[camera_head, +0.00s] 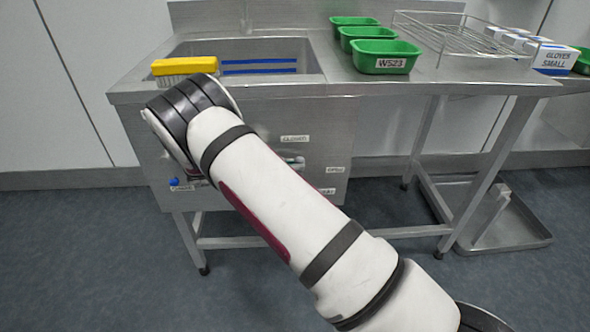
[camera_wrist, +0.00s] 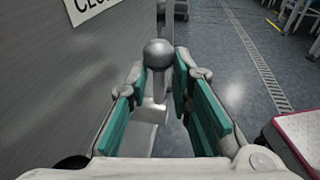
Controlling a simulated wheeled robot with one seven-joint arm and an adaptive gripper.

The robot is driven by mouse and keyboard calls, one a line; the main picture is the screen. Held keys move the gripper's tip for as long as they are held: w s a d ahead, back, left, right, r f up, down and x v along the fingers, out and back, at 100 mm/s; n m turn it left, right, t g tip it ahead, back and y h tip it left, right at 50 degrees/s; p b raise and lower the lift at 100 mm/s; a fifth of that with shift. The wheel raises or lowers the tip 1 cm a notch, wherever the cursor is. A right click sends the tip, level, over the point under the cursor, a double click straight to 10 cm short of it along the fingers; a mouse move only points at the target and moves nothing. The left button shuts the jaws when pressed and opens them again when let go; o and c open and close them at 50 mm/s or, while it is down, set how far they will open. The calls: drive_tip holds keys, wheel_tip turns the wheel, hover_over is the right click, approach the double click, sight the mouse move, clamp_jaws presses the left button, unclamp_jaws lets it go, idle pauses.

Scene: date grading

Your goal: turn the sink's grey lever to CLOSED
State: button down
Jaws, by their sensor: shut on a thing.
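The grey lever with a round ball end (camera_wrist: 157,54) stands between the fingers of my gripper (camera_wrist: 156,82) in the wrist view. The teal finger pads are shut on it from both sides, with the ball showing beyond the tips. The sink's steel front is close on the left, with a partly cut-off label (camera_wrist: 92,12) reading "CLO". In the head view, the CLOSED label (camera_head: 295,138) and the OPEN label (camera_head: 335,170) are on the sink's front panel (camera_head: 325,120). My arm covers much of that panel and mostly hides my gripper there.
A blue knob (camera_head: 175,182) is low on the panel's left. A yellow brush (camera_head: 184,66) lies on the sink's front rim. Open floor lies right of my gripper.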

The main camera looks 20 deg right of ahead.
drive_tip(key=shift+w+a+f+h+b, duration=0.1)
drive_tip(key=shift+w+a+h+b, duration=0.3)
drive_tip(key=shift+h, duration=0.6)
drive_tip(key=shift+n, duration=0.3)
drive_tip(key=c, duration=1.7)
unclamp_jaws()
drive_tip(key=shift+s, duration=0.1)
drive_tip(key=shift+a, duration=0.1)
drive_tip(key=a, duration=0.4)
drive_tip(key=w+a, duration=0.1)
drive_tip(key=a, duration=0.7)
drive_tip(key=shift+w+f, duration=0.15)
drive_tip(key=shift+w, duration=0.05)
